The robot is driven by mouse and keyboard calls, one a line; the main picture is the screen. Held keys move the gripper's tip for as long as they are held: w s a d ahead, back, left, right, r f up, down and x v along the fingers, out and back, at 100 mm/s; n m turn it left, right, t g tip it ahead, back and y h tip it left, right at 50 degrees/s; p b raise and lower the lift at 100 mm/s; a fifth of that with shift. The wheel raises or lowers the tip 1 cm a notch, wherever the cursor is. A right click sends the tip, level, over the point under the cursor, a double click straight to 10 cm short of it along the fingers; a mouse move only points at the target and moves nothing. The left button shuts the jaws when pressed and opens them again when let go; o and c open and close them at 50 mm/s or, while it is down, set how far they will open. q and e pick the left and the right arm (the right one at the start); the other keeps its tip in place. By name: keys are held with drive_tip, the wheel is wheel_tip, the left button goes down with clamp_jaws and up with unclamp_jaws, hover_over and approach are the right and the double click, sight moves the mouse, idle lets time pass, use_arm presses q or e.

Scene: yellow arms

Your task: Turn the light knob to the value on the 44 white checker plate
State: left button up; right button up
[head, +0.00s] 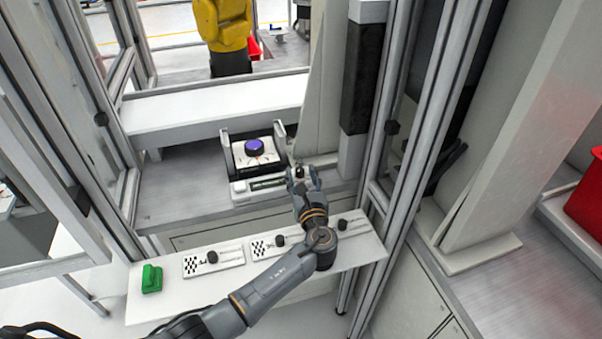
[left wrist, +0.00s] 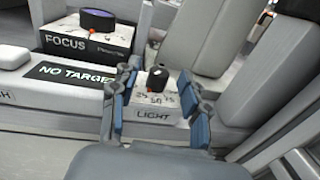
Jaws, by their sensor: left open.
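The light knob (left wrist: 157,77) is a small black knob on a white block (left wrist: 155,113) marked LIGHT, with a dial that seems to read 25, 50 and 75. A small red mark shows at its base. My left gripper (head: 303,181) is open in front of it, with one finger to each side of the knob in the left wrist view (left wrist: 157,88); I cannot tell whether they touch it. White plates with black checker patterns, such as the left one (head: 227,259) and the middle one (head: 262,249), lie on the front shelf. Their numbers are too small to read. My right gripper is out of view.
A purple-topped FOCUS knob (head: 254,147) and a NO TARGET display (left wrist: 73,73) stand left of the light knob. The white shelf (head: 165,311) carries a green block (head: 151,279) and black knobs by the plates. A metal frame post (head: 419,120) rises on the right.

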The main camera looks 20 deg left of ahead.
use_arm(q)
drive_tip(key=v, duration=1.1)
